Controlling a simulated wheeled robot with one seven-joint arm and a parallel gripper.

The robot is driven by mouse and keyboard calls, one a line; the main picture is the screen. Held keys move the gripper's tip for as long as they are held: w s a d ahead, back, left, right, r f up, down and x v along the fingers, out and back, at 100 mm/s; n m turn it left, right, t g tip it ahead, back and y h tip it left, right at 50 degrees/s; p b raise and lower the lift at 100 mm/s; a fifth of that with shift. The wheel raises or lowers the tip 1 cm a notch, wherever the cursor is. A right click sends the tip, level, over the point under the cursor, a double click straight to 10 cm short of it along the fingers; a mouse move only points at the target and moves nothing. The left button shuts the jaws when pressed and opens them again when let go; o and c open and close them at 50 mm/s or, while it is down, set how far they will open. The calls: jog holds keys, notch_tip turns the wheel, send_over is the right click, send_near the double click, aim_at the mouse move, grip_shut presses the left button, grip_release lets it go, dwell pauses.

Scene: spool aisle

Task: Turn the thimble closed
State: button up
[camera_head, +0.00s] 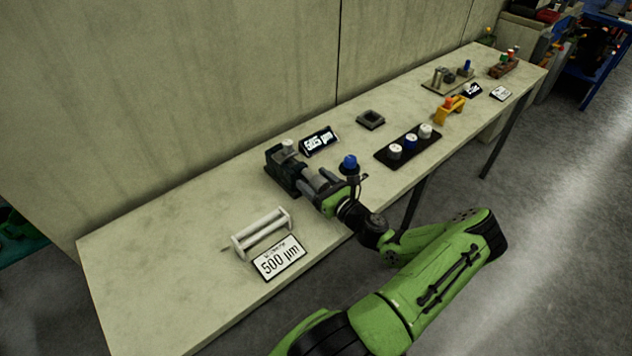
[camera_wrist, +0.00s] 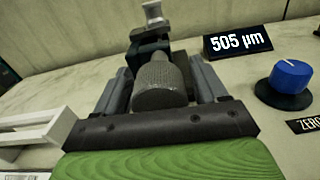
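The thimble (camera_wrist: 162,88) is a grey knurled cylinder with its round end facing my wrist camera. It sits on a dark gauge block (camera_wrist: 148,48), which also stands near the wall edge of the bench in the head view (camera_head: 283,175). My gripper (camera_wrist: 160,75) has one finger on each side of the thimble. Whether the fingers press on it or stand slightly clear, I cannot tell. In the head view my gripper (camera_head: 312,181) reaches to the block and largely hides the thimble. A black display (camera_head: 319,141) behind reads 505 µm, also in the wrist view (camera_wrist: 238,42).
A card (camera_head: 279,258) reading 500 µm lies by a white roller frame (camera_head: 262,235) to the left. A blue knob (camera_head: 349,163) on a dark base stands close right of my gripper. A black tray (camera_head: 409,147) with several capped pieces lies further right. The left bench end is clear.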

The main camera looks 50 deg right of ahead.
jog(key=c, duration=0.9)
jog(key=shift+r+p, duration=0.1)
jog(key=shift+p, duration=0.35)
jog(key=shift+m+p, duration=0.3)
jog(key=o, duration=1)
jog(key=shift+o, duration=0.2)
jog(key=v, duration=1.5)
jog(key=shift+s+p, duration=0.35)
jog(key=shift+s, duration=0.05)
